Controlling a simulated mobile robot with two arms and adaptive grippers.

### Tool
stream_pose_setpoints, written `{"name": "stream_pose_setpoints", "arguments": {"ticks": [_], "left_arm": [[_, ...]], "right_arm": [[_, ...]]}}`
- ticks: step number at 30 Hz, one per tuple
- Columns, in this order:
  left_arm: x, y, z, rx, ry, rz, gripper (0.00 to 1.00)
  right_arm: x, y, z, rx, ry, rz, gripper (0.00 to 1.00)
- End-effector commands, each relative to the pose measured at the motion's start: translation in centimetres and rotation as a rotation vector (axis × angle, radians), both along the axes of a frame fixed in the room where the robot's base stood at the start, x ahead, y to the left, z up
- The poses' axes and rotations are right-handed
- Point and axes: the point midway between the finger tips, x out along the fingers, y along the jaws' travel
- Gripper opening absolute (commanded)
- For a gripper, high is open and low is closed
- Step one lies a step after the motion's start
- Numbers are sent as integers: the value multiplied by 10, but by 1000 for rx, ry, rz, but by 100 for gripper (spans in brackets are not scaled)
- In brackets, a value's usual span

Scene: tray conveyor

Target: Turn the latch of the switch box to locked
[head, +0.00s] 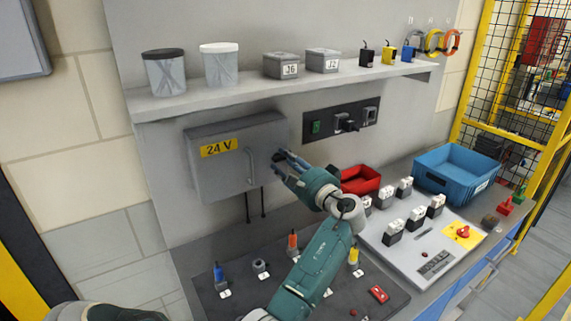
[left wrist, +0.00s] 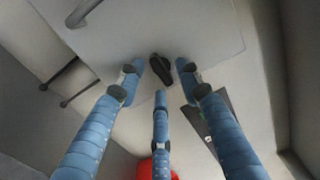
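The switch box (head: 224,176) is a grey wall cabinet with a yellow "24 V" label and a bar handle (head: 251,166). Its door (left wrist: 200,30) fills the upper part of the left wrist view. The latch (left wrist: 161,70) is a small black knob near the door's edge. In the head view it is mostly hidden by the fingers. My left gripper (head: 281,160) is at the box's right side. In the left wrist view its three blue fingers (left wrist: 158,75) are spread around the latch, with gaps visible. I cannot tell whether any fingertip touches it. My right gripper is not in view.
A shelf (head: 190,103) with jars and small boxes runs above the box. A black socket strip (head: 327,125) is to its right. Below are a red bin (head: 361,187), a blue crate (head: 431,180) and a bench with tools and a panel. Two cables hang under the box.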

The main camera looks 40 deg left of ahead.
Motion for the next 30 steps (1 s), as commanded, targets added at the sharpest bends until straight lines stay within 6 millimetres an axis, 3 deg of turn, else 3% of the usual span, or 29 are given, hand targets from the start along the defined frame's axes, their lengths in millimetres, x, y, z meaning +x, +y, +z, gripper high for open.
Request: {"name": "stream_pose_setpoints", "arguments": {"ticks": [8,21,30], "left_arm": [[-2,-11,-1,-1,-1,-2,35],[-26,-94,-1,-2,0,-2,35],[-33,-116,0,0,0,-1,35]], "right_arm": [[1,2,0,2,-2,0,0],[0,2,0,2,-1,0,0],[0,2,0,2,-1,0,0]]}}
